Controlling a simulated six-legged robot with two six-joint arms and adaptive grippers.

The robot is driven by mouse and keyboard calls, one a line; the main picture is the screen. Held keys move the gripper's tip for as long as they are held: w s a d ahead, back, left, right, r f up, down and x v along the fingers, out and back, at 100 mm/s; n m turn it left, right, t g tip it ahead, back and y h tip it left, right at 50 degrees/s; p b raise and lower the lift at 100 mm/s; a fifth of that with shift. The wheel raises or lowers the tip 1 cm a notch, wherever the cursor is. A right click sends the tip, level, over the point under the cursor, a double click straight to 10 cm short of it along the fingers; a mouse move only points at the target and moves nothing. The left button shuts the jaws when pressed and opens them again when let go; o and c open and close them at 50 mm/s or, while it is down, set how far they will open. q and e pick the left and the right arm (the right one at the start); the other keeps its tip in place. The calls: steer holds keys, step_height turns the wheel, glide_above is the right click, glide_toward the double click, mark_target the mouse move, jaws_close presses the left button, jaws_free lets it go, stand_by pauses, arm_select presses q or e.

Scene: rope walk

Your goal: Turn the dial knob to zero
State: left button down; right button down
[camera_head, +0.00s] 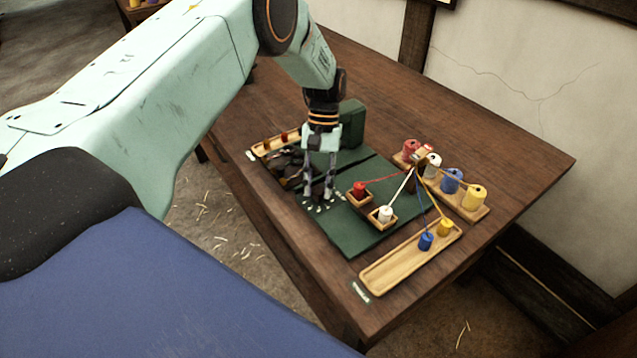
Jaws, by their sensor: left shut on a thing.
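My left arm reaches in from the left and its gripper (318,192) points down at the green board (355,233) on the table. The fingers are shut on the dial knob, which they mostly hide. A ring of small white marks (327,207) shows on the board around the fingertips. The knob's pointer and the mark it faces are too small and covered to read. My right gripper is out of view.
Several spools stand on a wooden rack (479,214), with strands running between. A long tray (385,277) lies at the front, and a green block (352,122) stands behind. The table's right side is clear.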

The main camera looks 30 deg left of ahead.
arm_select(q)
steer(key=shift+w, duration=0.1)
steer(key=c, duration=1)
jaws_free()
steer(key=v, duration=1.2)
